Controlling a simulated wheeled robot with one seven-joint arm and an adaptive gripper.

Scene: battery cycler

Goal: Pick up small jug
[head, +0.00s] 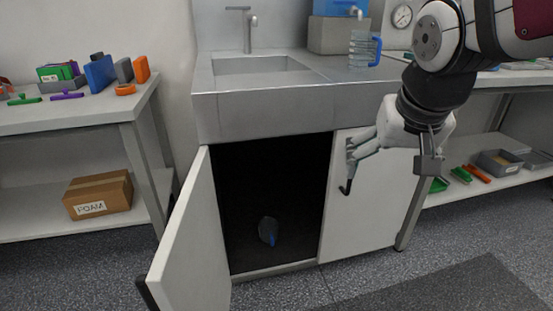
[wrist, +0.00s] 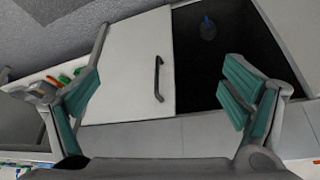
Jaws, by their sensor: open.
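A small jug (head: 268,231) with a blue handle lies or stands low inside the dark, open cabinet under the sink; its pose is hard to tell in the shadow. It also shows dimly in the wrist view (wrist: 208,29), at the top, beyond the right finger. A larger clear jug (head: 361,49) with a blue handle stands on the counter. My gripper (head: 354,150) is open and empty in front of the shut right cabinet door, above and to the right of the small jug. In the wrist view its fingers (wrist: 165,85) are wide apart.
The left cabinet door (head: 185,240) stands open toward me. The right door (head: 372,195) is shut, with a black handle (wrist: 158,79). The sink counter (head: 265,107) overhangs the opening. Side benches hold bins and tools; a foam box (head: 98,194) sits on the left shelf.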

